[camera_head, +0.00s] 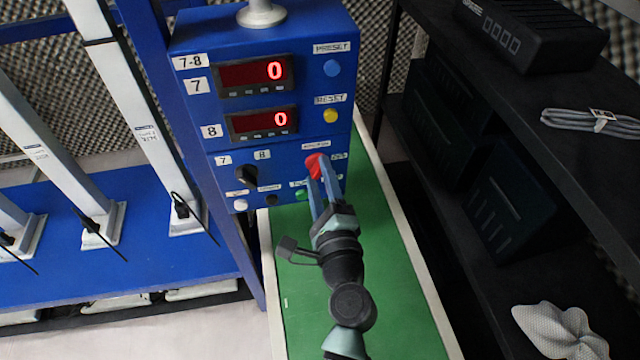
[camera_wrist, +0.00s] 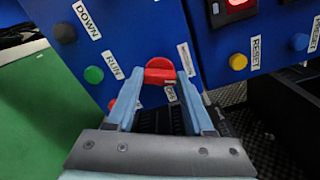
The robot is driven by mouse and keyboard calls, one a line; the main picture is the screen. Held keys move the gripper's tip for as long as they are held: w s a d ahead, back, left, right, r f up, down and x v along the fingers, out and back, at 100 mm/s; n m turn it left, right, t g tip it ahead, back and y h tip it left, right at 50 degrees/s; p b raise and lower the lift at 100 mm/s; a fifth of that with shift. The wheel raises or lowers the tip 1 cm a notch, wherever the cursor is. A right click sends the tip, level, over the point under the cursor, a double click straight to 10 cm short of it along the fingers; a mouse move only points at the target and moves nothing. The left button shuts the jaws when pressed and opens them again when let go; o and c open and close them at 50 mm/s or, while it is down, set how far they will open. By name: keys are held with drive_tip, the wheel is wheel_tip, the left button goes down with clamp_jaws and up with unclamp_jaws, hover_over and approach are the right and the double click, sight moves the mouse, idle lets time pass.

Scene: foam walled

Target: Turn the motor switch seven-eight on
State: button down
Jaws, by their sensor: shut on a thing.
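The blue control box (camera_head: 285,150) carries a "7-8" label at its upper left. A red rotary switch (camera_head: 314,166) sits at the lower right of its front face. In the wrist view the red switch knob (camera_wrist: 160,72) lies between the blue fingertips, with small white labels beside it, one appearing to read "OFF". My gripper (camera_head: 319,178) is shut on the red switch, one finger on each side. The fingers hide part of the knob and its label. The exact angle of the switch is hard to tell.
Two red displays (camera_head: 254,75) each read 0. Blue (camera_head: 332,68) and yellow (camera_head: 330,116) buttons, a black knob (camera_head: 247,175) and a green button (camera_head: 301,194) share the panel. A black shelf (camera_head: 500,110) stands close on the right. A green surface (camera_head: 380,260) lies below.

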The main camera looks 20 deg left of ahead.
drive_tip(key=n+b, duration=0.3)
drive_tip(key=n, duration=0.2)
drive_tip(key=shift+f, duration=0.2)
idle(0.6)
drive_tip(key=shift+c, duration=1.4)
unclamp_jaws()
drive_tip(key=shift+r, duration=0.1)
drive_tip(key=b+v, duration=0.1)
drive_tip(key=v, duration=1.2)
